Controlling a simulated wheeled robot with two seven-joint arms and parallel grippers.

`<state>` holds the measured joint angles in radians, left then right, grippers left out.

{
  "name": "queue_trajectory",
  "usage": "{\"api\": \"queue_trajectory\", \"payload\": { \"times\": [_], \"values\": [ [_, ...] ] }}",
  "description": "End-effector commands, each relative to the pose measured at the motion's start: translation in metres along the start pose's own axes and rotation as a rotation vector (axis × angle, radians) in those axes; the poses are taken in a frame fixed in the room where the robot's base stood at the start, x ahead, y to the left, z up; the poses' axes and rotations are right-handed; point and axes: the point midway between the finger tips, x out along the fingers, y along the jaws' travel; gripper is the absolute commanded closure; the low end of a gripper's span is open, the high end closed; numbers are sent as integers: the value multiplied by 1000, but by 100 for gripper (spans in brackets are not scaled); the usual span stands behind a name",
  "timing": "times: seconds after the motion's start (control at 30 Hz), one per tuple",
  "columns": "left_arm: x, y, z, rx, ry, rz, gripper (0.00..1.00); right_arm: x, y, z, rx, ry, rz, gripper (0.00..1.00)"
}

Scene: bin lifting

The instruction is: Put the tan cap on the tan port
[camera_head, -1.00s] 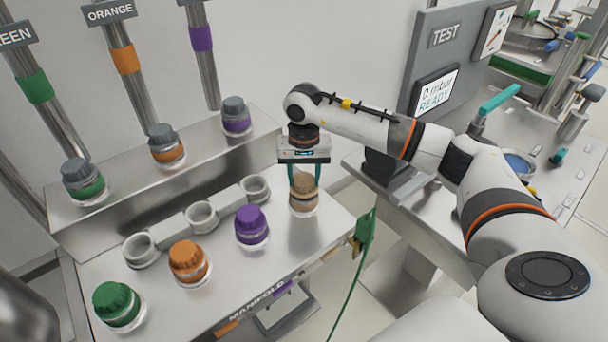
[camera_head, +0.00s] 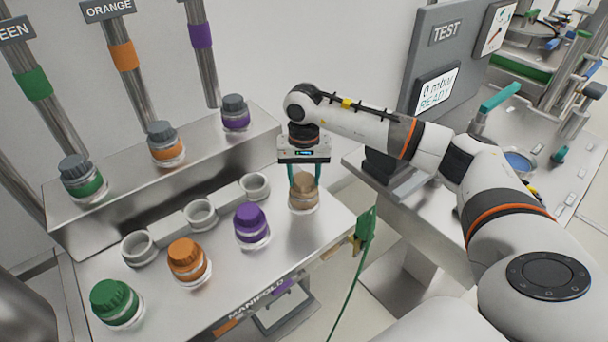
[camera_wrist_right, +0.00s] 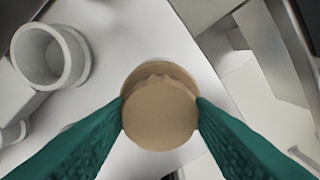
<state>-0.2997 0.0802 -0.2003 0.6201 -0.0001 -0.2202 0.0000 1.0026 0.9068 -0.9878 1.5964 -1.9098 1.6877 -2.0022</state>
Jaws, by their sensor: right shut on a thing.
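The tan cap (camera_head: 305,182) is between the green fingers of my right gripper (camera_head: 304,183), at the right end of the front row on the metal manifold (camera_head: 330,232). In the right wrist view, the tan cap (camera_wrist_right: 160,115) is a round disc gripped from both sides by the fingers (camera_wrist_right: 160,112). Below the cap a tan band and a pale ring of the tan port (camera_head: 304,206) show. The cap looks upright and in line with the port. I cannot tell whether it is fully seated. My left gripper is not in view.
Purple (camera_head: 250,220), orange (camera_head: 187,256) and green (camera_head: 115,301) caps sit to the left in the front row. Empty grey cups (camera_head: 255,187) stand behind them. A green cable (camera_head: 364,225) hangs at the right edge. The test panel (camera_head: 436,85) stands behind my right arm.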

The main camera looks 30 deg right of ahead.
Motion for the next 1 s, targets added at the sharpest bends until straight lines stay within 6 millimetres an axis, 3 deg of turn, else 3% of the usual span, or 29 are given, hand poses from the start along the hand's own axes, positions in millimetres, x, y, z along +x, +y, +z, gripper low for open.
{"api": "queue_trajectory", "payload": {
  "times": [0.03,0.2,0.57,1.0],
  "values": [
    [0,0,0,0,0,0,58,2,0,-1,-1,4,-2,51],
    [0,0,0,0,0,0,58,2,0,-1,-1,3,-2,28],
    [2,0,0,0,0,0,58,-6,0,0,0,1,0,28],
    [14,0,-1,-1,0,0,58,-90,1,0,-1,-1,1,28]
  ]
}}
